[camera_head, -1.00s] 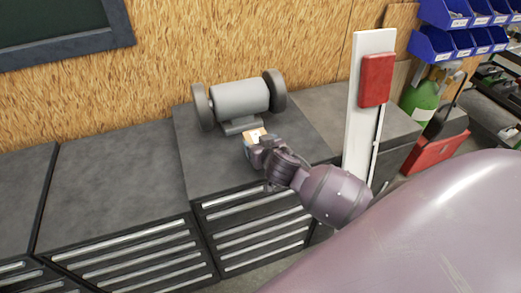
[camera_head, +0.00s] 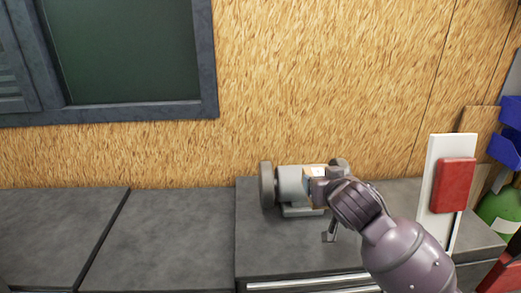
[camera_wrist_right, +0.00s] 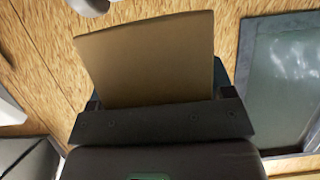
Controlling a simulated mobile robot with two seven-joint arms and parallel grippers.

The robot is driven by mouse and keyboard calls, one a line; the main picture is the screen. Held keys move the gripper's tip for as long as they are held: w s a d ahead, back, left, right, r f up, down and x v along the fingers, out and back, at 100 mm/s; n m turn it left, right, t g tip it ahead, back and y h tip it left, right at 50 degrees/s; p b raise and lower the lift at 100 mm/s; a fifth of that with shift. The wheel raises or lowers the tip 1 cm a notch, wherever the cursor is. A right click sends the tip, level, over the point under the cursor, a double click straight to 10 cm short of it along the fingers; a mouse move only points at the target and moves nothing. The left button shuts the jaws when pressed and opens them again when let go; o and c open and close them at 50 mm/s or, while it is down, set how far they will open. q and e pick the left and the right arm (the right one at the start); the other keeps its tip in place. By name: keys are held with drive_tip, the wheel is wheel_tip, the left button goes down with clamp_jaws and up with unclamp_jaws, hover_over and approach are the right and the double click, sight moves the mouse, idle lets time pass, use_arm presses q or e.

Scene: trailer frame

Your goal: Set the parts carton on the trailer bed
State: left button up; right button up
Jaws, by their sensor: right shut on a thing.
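The parts carton (camera_wrist_right: 150,60) fills the middle of the right wrist view as a plain brown box face between the fingers. In the head view only a small pale and orange piece of the carton (camera_head: 312,172) shows beside the gripper. My right gripper (camera_head: 322,182) is shut on the carton and holds it up in front of the bench grinder; it also shows in the right wrist view (camera_wrist_right: 160,105). My left gripper is in neither current view. The trailer bed is not in view.
A grey bench grinder (camera_head: 291,187) stands on the dark workbench (camera_head: 180,235) behind my right gripper. A white post with a red box (camera_head: 453,185) rises at the right. A green bottle (camera_head: 500,212) stands beyond it. The left bench top is clear.

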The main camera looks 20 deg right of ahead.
drive_tip(key=s+a+f+n+y+b, duration=0.25)
drive_tip(key=s+a+f, duration=0.25)
drive_tip(key=a+f, duration=0.6)
drive_tip(key=w+d+r+m+h+p, duration=0.1)
drive_tip(key=d+r, duration=0.2)
drive_tip(key=w+d+r+m+h, duration=0.1)
drive_tip(key=w+d+r, duration=0.1)
drive_tip(key=d+r, duration=0.2)
drive_tip(key=w+d+r+m+h+p, duration=0.1)
drive_tip(key=w+d+r, duration=0.1)
drive_tip(key=d+r, duration=0.2)
drive_tip(key=shift+d+r+p, duration=0.2)
drive_tip(key=shift+d+p, duration=0.05)
drive_tip(key=shift+p, duration=0.1)
drive_tip(key=shift+s+d+f, duration=0.1)
drive_tip(key=shift+d+f, duration=0.05)
drive_tip(key=shift+f, duration=4.95)
drive_tip(key=shift+d+f, duration=0.15)
drive_tip(key=shift+f, duration=4.9)
use_arm(q)
drive_tip(key=shift+r, duration=0.1)
use_arm(e)
drive_tip(key=shift+f, duration=0.15)
drive_tip(key=shift+f, duration=0.15)
